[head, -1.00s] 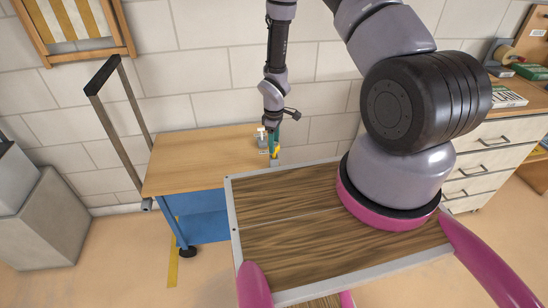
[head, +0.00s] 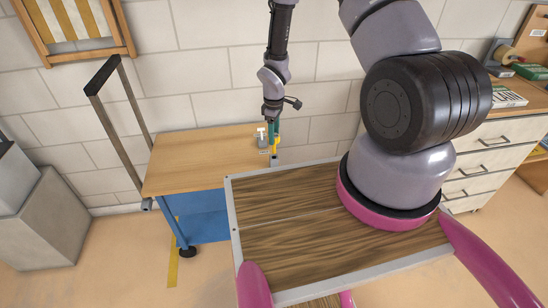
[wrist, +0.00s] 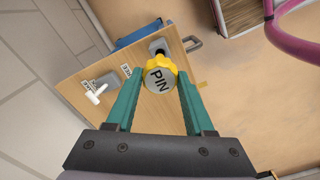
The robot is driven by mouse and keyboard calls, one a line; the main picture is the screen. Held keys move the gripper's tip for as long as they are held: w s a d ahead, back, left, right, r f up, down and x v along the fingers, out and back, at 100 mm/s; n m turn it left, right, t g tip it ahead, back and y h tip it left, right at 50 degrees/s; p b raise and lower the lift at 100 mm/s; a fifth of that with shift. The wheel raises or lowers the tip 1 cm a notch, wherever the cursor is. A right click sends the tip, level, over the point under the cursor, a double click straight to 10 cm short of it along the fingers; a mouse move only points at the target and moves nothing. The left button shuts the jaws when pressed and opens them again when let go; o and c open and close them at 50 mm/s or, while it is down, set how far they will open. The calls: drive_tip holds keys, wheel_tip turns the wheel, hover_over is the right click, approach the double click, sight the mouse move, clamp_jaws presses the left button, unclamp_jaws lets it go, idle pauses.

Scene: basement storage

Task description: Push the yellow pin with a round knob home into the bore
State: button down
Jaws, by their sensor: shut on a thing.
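The yellow pin with a round knob (wrist: 160,78) is between my gripper's green fingertips (wrist: 160,86), its grey top marked "PIN" facing the wrist camera. My gripper (head: 275,134) is shut on the knob. The knob shows only as a small yellow patch in the head view (head: 274,143). Beyond it in the wrist view is a grey fitting (wrist: 157,46), partly hidden by the knob. It also shows below the gripper in the head view (head: 274,160). The bore and the pin's tip cannot be made out clearly.
A grey block with a white lever (wrist: 95,97) stands beside the pin on the wooden cart top (head: 195,158). A small label (wrist: 127,70) lies near it. The cart has an upright dark handle (head: 98,90). The wall is close behind; the cart's left top is clear.

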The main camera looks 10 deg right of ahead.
sight(274, 153)
drive_tip(key=shift+f, duration=3.95)
drive_tip(key=shift+c, duration=1)
unclamp_jaws()
drive_tip(key=shift+r, duration=4.5)
